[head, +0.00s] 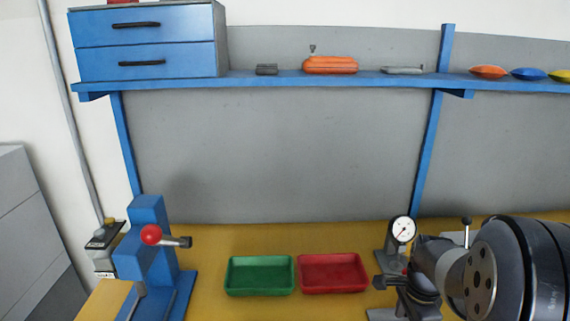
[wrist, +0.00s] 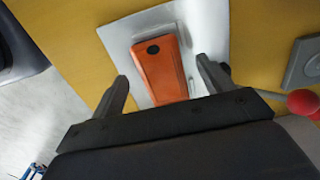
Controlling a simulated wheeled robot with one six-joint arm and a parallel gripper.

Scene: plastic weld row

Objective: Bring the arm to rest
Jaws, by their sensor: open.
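My gripper (wrist: 164,82) is open in the wrist view, with its two dark fingers spread wide. An orange block with a dark round spot (wrist: 162,62) shows between and beyond the fingers, lying on a light grey plate (wrist: 118,36). There are gaps between the block and both fingers. In the head view my gripper (head: 388,290) is at the lower right, in front of the dial gauge stand. My arm fills the lower right corner there and hides part of the bench.
A green tray (head: 260,291) and a red tray (head: 333,290) stand empty mid-bench. A blue press with a red ball (head: 150,235) is at left, a dial gauge (head: 402,230) at right. A blue shelf (head: 270,83) runs above. A red-knobbed lever (wrist: 302,102) is right in the wrist view.

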